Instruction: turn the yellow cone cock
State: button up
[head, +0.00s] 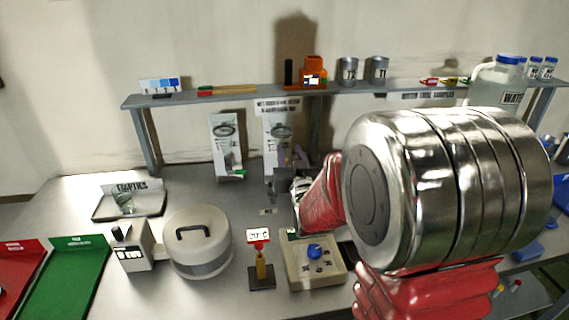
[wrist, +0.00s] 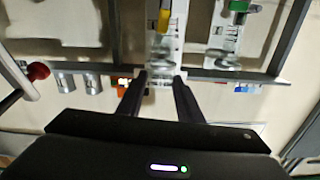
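In the wrist view a yellow part, likely the yellow cone cock (wrist: 164,20), shows at the top centre, in front of a white panel. The yellow cock cannot be made out there. A green cock (head: 239,171) is on the left-hand panel (head: 226,140); it also shows in the wrist view (wrist: 238,8).
A shelf (head: 215,96) with an orange device (head: 313,72) and metal cans (head: 348,70) runs above the panels. A round lidded pot (head: 197,243), a small red-topped stand (head: 261,265) and a beige tray (head: 318,283) stand in front. My arm covers the right side.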

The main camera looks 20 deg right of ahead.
jog(key=shift+f, duration=0.15)
notch_tip(320, 180, down, 8)
jog(key=r, duration=0.1)
jog(key=shift+w+d+f, duration=0.1)
jog(key=shift+w+d, duration=0.15)
jog(key=shift+w, duration=0.95)
jog(key=shift+w+d+f, duration=0.15)
jog(key=shift+w+d, duration=0.1)
jog(key=shift+w, duration=1)
jog(key=shift+w+d+f, duration=0.1)
jog(key=shift+w+d, duration=0.15)
jog(key=shift+w, duration=0.95)
jog(key=shift+c, duration=0.4)
grip_shut()
